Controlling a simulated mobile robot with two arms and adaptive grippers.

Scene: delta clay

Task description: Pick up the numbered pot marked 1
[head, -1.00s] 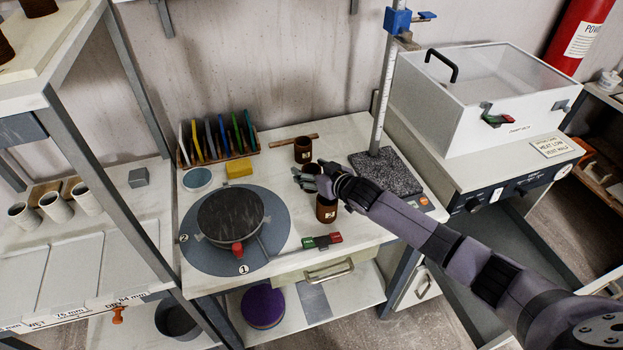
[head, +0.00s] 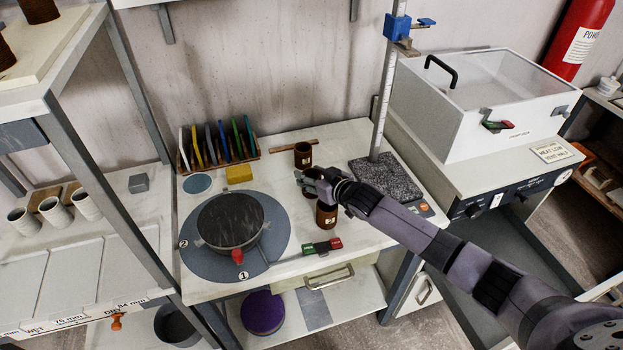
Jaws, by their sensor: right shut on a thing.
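Several small brown pots with pale labels stand on the white bench to the right of the turntable wheel. One pot (head: 303,156) stands at the back, and another pot (head: 326,217) stands in front, just below my right wrist in the picture. My right gripper (head: 311,184) is between them, shut on a brown pot (head: 309,194) that is mostly hidden by the fingers. I cannot read a number on the held pot, nor tell whether it is clear of the bench. The labels on the other pots are too small to read surely. My left gripper is not in view.
The grey wheel (head: 273,210) with a dark disc (head: 230,218) takes up the bench's left. A red-green switch (head: 322,246) is at the front. A stand with a granite base (head: 386,181) is close on the right. A tile rack (head: 222,157) stands behind.

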